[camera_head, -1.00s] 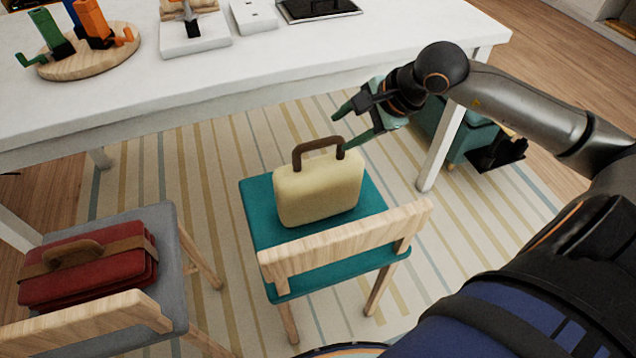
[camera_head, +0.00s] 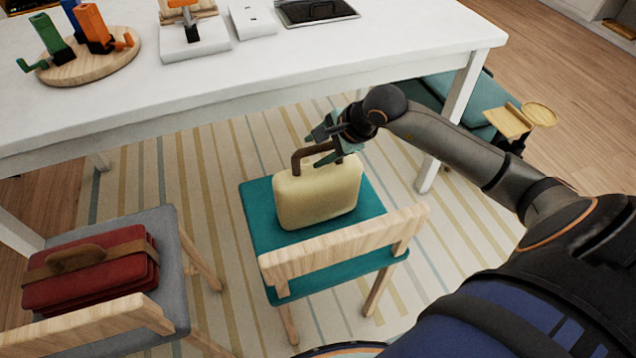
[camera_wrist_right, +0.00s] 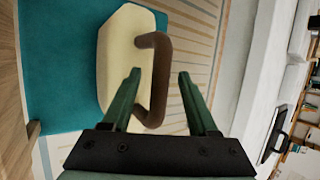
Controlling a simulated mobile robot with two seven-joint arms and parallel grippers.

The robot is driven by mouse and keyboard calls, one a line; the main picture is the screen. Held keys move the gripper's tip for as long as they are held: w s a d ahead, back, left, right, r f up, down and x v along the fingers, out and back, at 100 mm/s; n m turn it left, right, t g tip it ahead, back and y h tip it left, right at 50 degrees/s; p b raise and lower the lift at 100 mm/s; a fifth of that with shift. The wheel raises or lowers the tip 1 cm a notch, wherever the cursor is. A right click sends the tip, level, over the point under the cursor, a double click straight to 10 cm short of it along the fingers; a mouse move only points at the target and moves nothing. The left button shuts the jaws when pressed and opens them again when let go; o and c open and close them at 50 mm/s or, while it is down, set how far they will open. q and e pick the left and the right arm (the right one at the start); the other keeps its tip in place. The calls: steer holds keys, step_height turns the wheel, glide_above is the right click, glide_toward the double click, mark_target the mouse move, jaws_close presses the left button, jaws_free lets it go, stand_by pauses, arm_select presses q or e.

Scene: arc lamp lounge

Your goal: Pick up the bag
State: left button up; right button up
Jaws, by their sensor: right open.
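A cream bag (camera_head: 318,194) with a brown arched handle (camera_head: 301,158) stands upright on a teal chair seat (camera_head: 258,215). A red bag (camera_head: 95,272) with a brown strap and handle lies on a grey chair at the left. My right gripper (camera_head: 324,143) is open at the cream bag's handle. In the right wrist view the green fingers (camera_wrist_right: 160,82) are spread, with the far bar of the handle (camera_wrist_right: 160,75) showing between them. I cannot tell whether they touch it. My left gripper is not in view.
A white table (camera_head: 250,80) spans the back, holding a round wooden board with coloured objects (camera_head: 80,60) and a dark tray (camera_head: 316,10). The wooden chair back (camera_head: 345,240) stands in front of the cream bag. A striped rug covers the floor.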

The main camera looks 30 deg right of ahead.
jaws_close()
stand_by(0.5)
steer(key=shift+w, duration=0.1)
stand_by(0.8)
